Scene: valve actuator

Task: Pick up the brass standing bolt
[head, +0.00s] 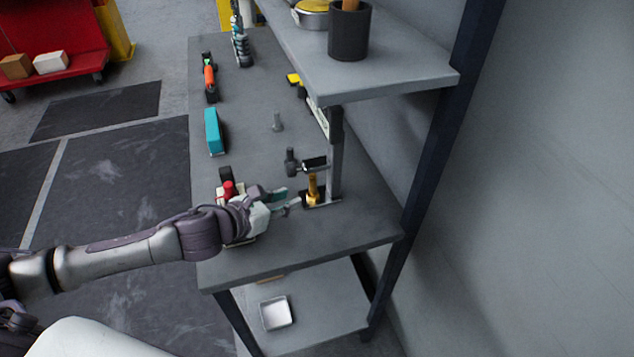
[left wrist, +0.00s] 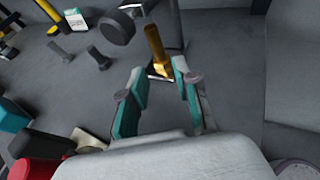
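The brass standing bolt (head: 313,188) stands upright on the workbench (head: 262,262), beside a grey upright post. In the left wrist view the brass bolt (left wrist: 156,45) rises just beyond the fingertips, roughly in line with the gap between them. My left gripper (head: 288,200) is just to the left of the bolt, low over the bench. Its teal-padded fingers (left wrist: 160,72) are apart with nothing between them. The bolt's foot is partly hidden near the fingertips in the wrist view. My right gripper does not show.
A dark round-headed tool (head: 291,160) is close behind the bolt. A grey bolt (head: 277,122) stands farther back. A red-topped item (head: 229,189) sits beside my left wrist. The upper shelf (head: 400,88) overhangs the bench's right side. A teal box (head: 213,131) is at the left edge.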

